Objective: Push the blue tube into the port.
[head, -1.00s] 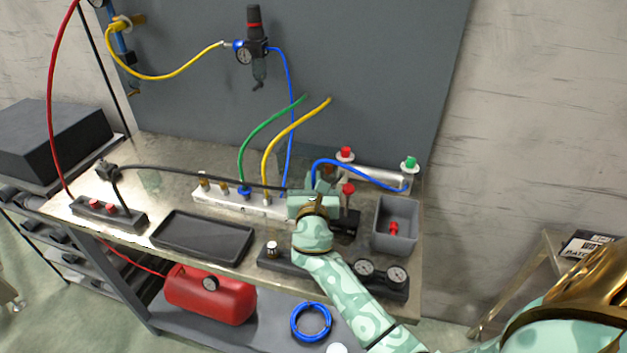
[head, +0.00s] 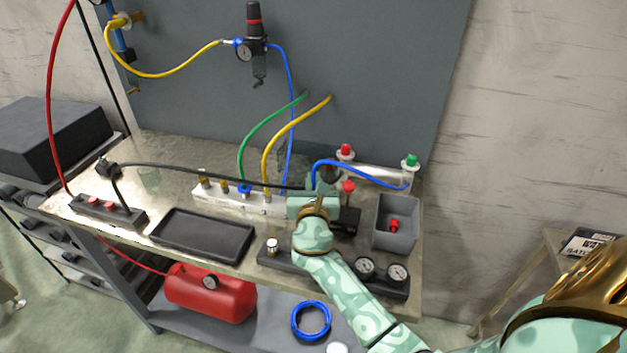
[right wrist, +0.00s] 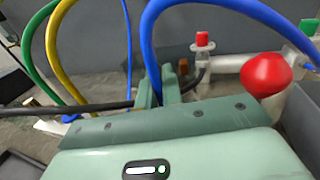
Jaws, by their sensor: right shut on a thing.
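The blue tube (head: 357,171) arches from my right gripper (head: 313,186) to the right end of a silver cylinder. In the right wrist view the blue tube (right wrist: 149,45) stands nearly upright between the narrow fingers of my right gripper (right wrist: 158,92). The gripper is shut on the tube near its lower end. The tube's tip is hidden behind the gripper's body, so I cannot tell whether it is in a port. A white manifold (head: 217,195) with several fittings lies just left of the gripper. My left gripper is not in view.
A red knob (head: 348,188) stands close right of the gripper. A black cable (head: 200,173) runs across to it. Green (head: 262,127) and yellow (head: 287,132) tubes rise behind. A grey bin (head: 381,240) stands right, a black tray (head: 203,233) left.

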